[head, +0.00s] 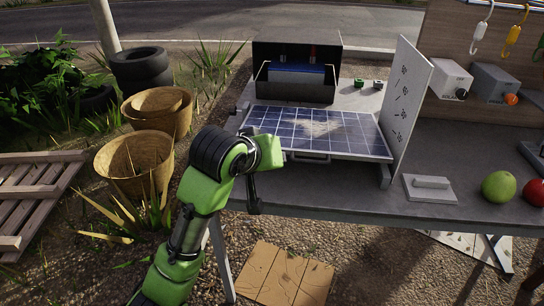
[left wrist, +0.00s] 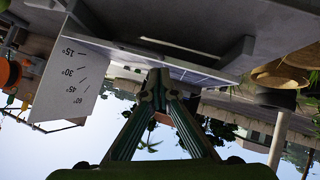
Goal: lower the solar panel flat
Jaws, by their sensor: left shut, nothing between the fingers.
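The blue solar panel (head: 320,130) lies at a low angle on the grey table, its near edge facing me with a handle (head: 308,158) below it. I cannot tell whether it is fully flat. In the left wrist view the panel (left wrist: 190,72) shows as a thin strip, nearly edge-on. The white angle board (head: 408,95) stands upright at its right side; its degree marks show in the left wrist view (left wrist: 70,82). My left gripper (head: 254,208) is shut and empty, apart from the panel, at the table's near left edge. Its fingertips meet in the left wrist view (left wrist: 157,78).
A dark open box (head: 296,90) stands behind the panel. A grey block with a handle (head: 430,188), a green fruit (head: 498,187) and a red fruit (head: 535,192) are to the right. Baskets (head: 135,160) and tyres (head: 140,68) stand on the ground at left.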

